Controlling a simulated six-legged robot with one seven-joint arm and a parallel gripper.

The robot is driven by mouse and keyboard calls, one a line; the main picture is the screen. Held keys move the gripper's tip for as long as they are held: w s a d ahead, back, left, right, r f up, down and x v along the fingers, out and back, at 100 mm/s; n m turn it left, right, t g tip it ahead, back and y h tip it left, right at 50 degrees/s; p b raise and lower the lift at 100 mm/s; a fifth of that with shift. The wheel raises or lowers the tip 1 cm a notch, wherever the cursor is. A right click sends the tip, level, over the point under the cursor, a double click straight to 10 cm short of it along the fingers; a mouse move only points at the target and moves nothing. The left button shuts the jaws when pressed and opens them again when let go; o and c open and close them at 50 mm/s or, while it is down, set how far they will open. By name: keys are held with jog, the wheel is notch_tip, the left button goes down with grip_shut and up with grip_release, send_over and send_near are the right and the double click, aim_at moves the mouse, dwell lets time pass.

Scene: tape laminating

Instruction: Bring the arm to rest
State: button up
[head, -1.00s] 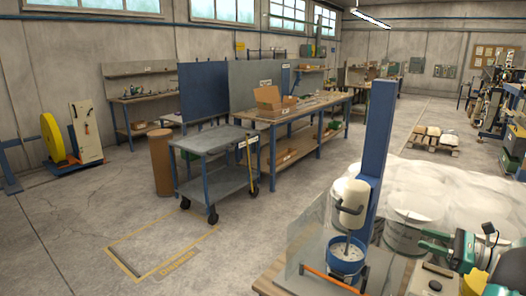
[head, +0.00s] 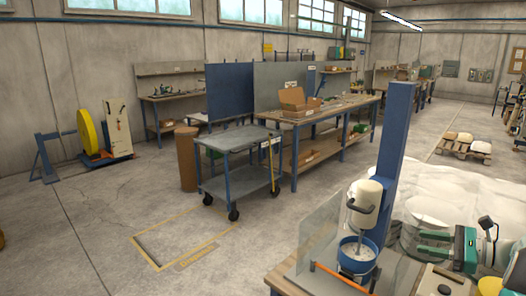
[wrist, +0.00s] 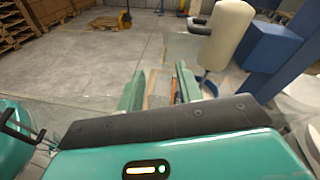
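My gripper (head: 420,243) shows at the right of the head view, above the front workbench. Its two green fingers point left and stand apart. In the wrist view, the fingers of my gripper (wrist: 158,88) are spread with a clear gap and nothing held between them. The bench and an orange bar show beyond the gap. My gripper touches nothing that I can see.
A mixer (head: 364,203) with a cream head over a blue bucket (head: 357,252) stands left of my gripper, beside a blue post (head: 395,150). A clear panel (head: 318,232) and an orange bar (head: 340,277) are near it. White wrapped drums stand behind. Open floor lies left.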

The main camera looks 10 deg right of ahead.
jog(key=a+r+n+g+h, duration=0.3)
jog(key=a+n+g, duration=0.45)
jog(key=a, duration=1.55)
jog(key=s+a+f+n+t+h, duration=0.1)
jog(key=s+a+n+h, duration=0.7)
jog(key=s+a+n, duration=0.6)
jog(key=shift+s+a+f+n+t, duration=0.35)
jog(key=shift+s+n, duration=0.75)
jog(key=shift+n, duration=0.05)
jog(key=shift+d, duration=0.1)
